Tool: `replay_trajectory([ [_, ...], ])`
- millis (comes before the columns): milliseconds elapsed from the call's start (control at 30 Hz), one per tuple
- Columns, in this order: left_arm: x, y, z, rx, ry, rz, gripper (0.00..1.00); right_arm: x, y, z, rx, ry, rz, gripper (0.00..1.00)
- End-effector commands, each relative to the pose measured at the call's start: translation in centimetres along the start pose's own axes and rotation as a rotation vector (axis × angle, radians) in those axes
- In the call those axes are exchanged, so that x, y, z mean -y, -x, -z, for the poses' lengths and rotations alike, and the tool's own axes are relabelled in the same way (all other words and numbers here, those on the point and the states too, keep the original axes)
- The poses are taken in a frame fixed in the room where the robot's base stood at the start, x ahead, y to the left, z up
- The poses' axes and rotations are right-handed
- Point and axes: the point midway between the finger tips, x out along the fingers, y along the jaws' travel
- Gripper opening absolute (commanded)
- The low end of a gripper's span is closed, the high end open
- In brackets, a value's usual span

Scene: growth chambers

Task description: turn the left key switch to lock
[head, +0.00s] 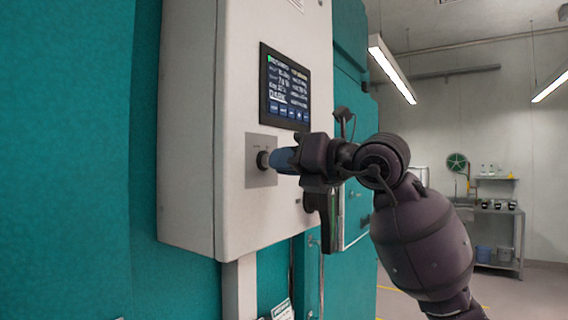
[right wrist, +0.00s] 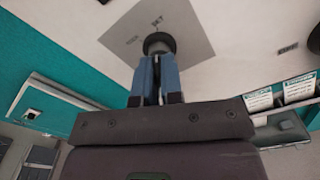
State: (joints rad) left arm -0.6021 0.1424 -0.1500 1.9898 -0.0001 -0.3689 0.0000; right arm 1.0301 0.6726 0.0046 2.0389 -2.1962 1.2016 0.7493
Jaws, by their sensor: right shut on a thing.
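The key switch (head: 262,160) is a dark round knob on a grey square plate (head: 254,178), set in a white control box below its screen. My right gripper (head: 273,160) reaches it from the right, with its blue fingers shut on the switch. In the right wrist view the fingers (right wrist: 156,72) close together at the dark knob (right wrist: 159,43). Small lettering is on the plate (right wrist: 190,35), but I can read little of it. The fingers hide the key, so I cannot tell which way it points. My left gripper is out of view.
The white control box (head: 190,130) with a lit screen (head: 285,88) is mounted on a teal chamber wall (head: 70,160). A metal bench (head: 497,225) with shelves stands far back right. The floor (head: 530,300) is clear at lower right.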

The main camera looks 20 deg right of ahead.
Motion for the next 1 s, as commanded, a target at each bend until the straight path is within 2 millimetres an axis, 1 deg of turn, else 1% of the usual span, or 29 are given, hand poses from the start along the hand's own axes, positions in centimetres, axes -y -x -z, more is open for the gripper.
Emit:
replay_trajectory([
  [267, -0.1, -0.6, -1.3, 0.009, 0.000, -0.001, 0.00, 0.2, 0.0, 0.1, 0.000, 0.211, 0.003, 0.00],
  [700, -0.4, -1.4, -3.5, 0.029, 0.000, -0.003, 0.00, 0.3, 0.0, 0.1, -0.001, 0.623, 0.002, 0.00],
  [1000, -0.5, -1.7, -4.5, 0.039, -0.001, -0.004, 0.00, 0.2, 0.0, 0.0, 0.001, 0.842, 0.001, 0.00],
])
